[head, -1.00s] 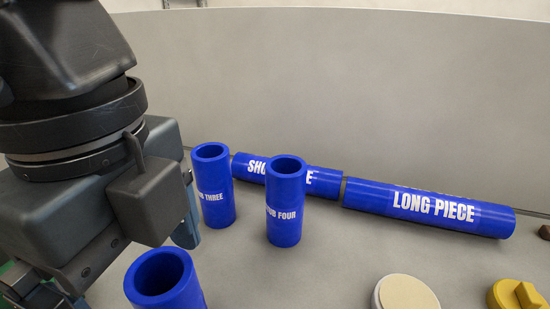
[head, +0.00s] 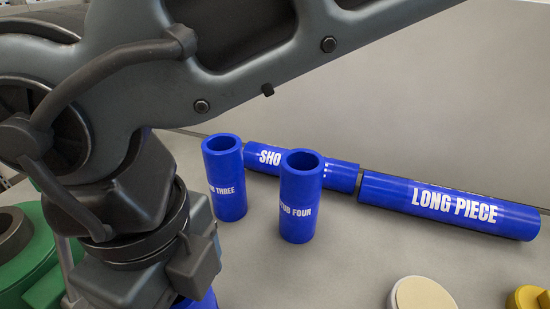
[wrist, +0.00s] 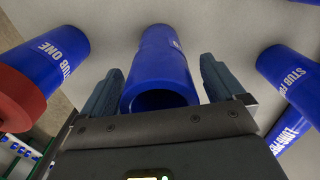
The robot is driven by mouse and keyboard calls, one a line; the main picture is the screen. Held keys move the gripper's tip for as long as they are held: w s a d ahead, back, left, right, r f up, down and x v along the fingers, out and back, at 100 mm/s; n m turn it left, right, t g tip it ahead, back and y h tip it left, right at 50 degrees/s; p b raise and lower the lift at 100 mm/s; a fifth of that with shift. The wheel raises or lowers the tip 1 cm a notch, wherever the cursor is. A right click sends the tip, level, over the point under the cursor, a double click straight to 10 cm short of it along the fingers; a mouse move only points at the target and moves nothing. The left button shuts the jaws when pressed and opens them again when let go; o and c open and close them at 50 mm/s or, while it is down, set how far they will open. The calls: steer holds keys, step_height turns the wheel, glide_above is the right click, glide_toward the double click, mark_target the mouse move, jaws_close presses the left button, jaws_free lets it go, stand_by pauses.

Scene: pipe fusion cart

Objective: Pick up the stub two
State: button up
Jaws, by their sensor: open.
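A blue tube (wrist: 158,82) lies between the two fingers of my gripper (wrist: 160,88) in the wrist view, its open end towards the camera. The fingers are open on either side of it, and I see no clear grip. No label is readable on it; a small mark on the blue surface farther back is illegible. In the head view a blue tube (head: 200,300) shows only as a sliver below my wrist, at the bottom edge. It stands nearest me and its label is hidden. My fingers are not visible in the head view.
Stub three (head: 224,180) and stub four (head: 300,200) stand upright behind. A short piece (head: 343,175) and the long piece (head: 450,205) lie along the back wall. Stub one (wrist: 58,55) touches a red ring at left. Green equipment (head: 35,265) stands left; a cream-topped disc (head: 422,294) is at front right.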

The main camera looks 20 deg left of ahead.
steer(key=c, duration=1.2)
steer(key=shift+r, duration=0.1)
